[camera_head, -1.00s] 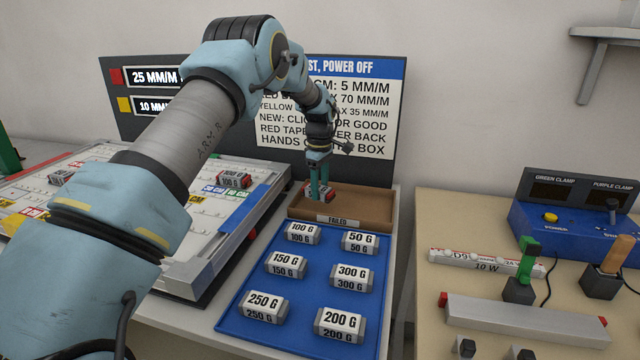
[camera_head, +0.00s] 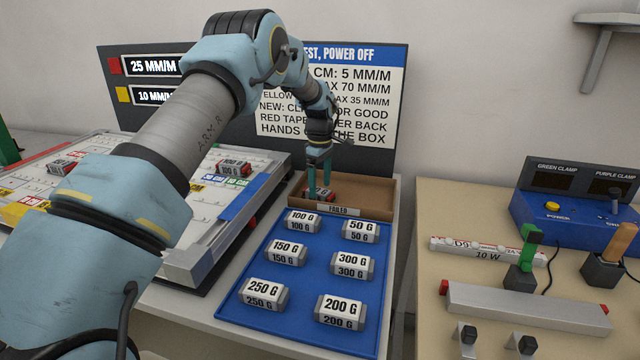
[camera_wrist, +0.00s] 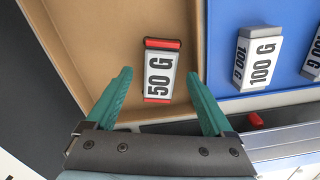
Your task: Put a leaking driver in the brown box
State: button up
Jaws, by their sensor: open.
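The brown box (camera_head: 375,186), labelled FAILED, stands behind the blue tray. A white and dark block with red ends, the driver (camera_head: 319,193), lies in its left part. In the wrist view this driver (camera_wrist: 158,72) reads 50 G and lies flat on the box floor. My gripper (camera_head: 319,160) is over the left part of the box, its two teal fingers pointing down. In the wrist view my gripper (camera_wrist: 160,80) is open, a finger on each side of the driver with gaps between. The driver's far side is hidden in the head view.
The blue tray (camera_head: 305,275) holds several labelled weight blocks in front of the box. Left is a marked board (camera_head: 205,215) with a red-ended block (camera_head: 233,167) on it. Right is a beige bench (camera_head: 440,215) with clamps, a white bar and a blue power unit (camera_head: 560,215).

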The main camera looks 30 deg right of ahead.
notch_tip(320, 180, up, 11)
jog(key=b, duration=0.3)
jog(key=shift+s+f, duration=0.1)
dwell(0.7)
